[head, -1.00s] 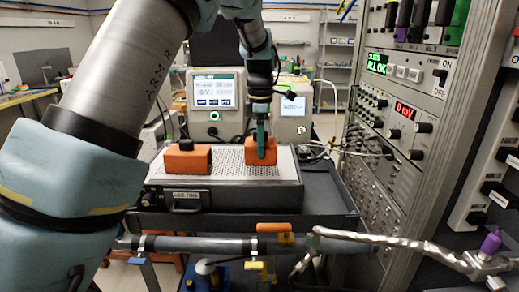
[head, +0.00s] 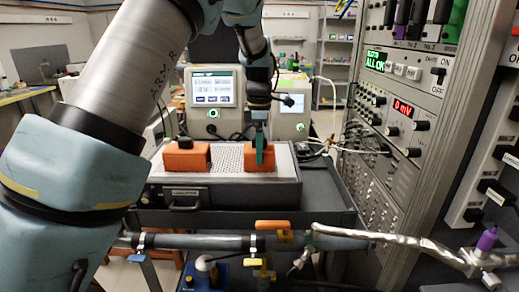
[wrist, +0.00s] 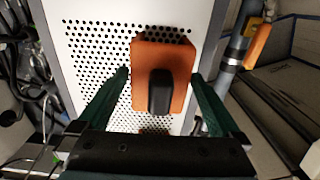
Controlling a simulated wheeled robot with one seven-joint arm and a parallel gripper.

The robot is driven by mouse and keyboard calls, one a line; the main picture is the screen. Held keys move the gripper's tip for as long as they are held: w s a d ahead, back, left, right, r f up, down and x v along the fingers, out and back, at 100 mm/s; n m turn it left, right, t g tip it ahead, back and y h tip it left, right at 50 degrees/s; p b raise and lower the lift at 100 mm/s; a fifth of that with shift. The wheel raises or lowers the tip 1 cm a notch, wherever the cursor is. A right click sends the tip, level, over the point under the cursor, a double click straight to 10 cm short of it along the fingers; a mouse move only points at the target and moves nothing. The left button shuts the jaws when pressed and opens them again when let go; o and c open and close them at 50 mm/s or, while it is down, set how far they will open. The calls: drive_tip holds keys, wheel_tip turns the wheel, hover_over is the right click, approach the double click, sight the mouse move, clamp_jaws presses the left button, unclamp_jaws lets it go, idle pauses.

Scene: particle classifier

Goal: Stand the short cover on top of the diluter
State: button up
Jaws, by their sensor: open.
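The orange block with a black knob, which I take as the short cover (head: 249,159), stands upright on the right part of the perforated top of a dark box. I take this box as the diluter (head: 222,197), though its label is unreadable. My gripper (head: 260,160) is at the short cover from above. In the wrist view, the open fingers of my gripper (wrist: 160,77) lie on either side of the short cover (wrist: 160,53), with gaps between, and the black knob points up at the camera.
A longer orange block (head: 186,159) with a black knob stands on the left of the same top. A screened instrument (head: 212,97) stands behind. A rack (head: 405,150) rises at the right. A pipe with an orange-handled valve (head: 274,226) runs in front.

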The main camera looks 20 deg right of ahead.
wheel_tip(320, 180, up, 12)
drive_tip(key=shift+b, duration=0.8)
drive_tip(key=w+a+f+m, duration=0.1)
drive_tip(key=a+f+m, duration=0.2)
drive_tip(key=a, duration=0.7)
drive_tip(key=w+a+f+m, duration=0.15)
drive_tip(key=a+f, duration=0.25)
drive_tip(key=a, duration=0.6)
drive_tip(key=s+a+f+m, duration=0.4)
drive_tip(key=s+a+m, duration=0.1)
drive_tip(key=a, duration=0.3)
drive_tip(key=s+a+f+m+t, duration=0.1)
drive_tip(key=s+a+f+m, duration=0.2)
drive_tip(key=s+a, duration=0.5)
drive_tip(key=shift+a+f+m+t, duration=0.25)
drive_tip(key=shift+f+m+t, duration=0.1)
drive_tip(key=shift+m, duration=0.5)
